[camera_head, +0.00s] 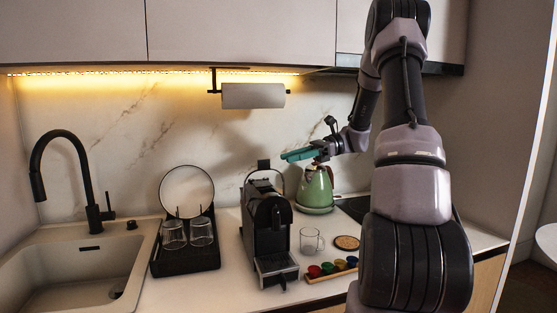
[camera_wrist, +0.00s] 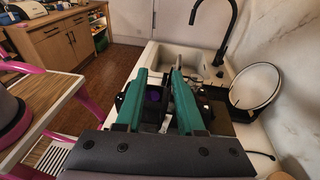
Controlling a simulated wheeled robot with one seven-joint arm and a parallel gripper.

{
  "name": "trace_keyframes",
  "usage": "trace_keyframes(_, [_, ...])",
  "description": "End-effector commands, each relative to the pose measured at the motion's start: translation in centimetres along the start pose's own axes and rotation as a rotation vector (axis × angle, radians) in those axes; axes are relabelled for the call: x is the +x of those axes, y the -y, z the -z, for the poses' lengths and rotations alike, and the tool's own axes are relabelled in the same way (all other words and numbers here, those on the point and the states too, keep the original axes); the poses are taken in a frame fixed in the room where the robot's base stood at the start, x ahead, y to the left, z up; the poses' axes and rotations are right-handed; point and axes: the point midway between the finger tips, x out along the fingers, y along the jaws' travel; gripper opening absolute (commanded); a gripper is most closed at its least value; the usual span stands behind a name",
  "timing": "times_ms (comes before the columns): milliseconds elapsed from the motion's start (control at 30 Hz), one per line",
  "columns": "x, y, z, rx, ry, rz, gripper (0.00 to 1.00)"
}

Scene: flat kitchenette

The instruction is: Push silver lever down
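The black and grey coffee machine (camera_head: 268,224) stands on the counter left of the kettle. A thin curved lever (camera_head: 248,178) seems to arch up over its top; its exact shape is hard to make out. My gripper (camera_head: 285,156) reaches in from the right, with its green fingers pointing left, near and above the machine's top and lever. I cannot tell whether they touch. In the wrist view my gripper (camera_wrist: 162,72) has a gap between its fingertips and holds nothing visible. A dark shape with a purple spot, probably the machine, shows between the fingers.
The green kettle (camera_head: 315,188) stands close under my gripper. A glass mug (camera_head: 311,240), a round coaster (camera_head: 346,243) and a rack of coloured capsules (camera_head: 333,268) lie right of the machine. A dish rack (camera_head: 186,258) and sink (camera_head: 78,273) are left.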

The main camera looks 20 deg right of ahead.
Motion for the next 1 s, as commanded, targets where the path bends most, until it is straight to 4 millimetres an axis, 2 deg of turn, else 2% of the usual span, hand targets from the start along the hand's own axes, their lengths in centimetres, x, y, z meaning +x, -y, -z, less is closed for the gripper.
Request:
trace_keyframes(33, [-0.9, 0.8, 0.6, 0.029, 0.051, 0.021, 0.38])
trace_keyframes(167, [-2.2, 1.9, 1.3, 0.074, 0.139, 0.057, 0.38])
trace_keyframes(333, [-2.3, 2.4, 1.4, 0.091, 0.175, 0.068, 0.38])
trace_keyframes(467, [-0.7, 2.5, 1.1, 0.092, 0.174, 0.066, 0.38])
trace_keyframes(800, [5.5, 2.9, 0.1, 0.091, 0.171, 0.066, 0.38])
trace_keyframes(1000, [7.5, 3.1, -0.2, 0.091, 0.171, 0.068, 0.38])
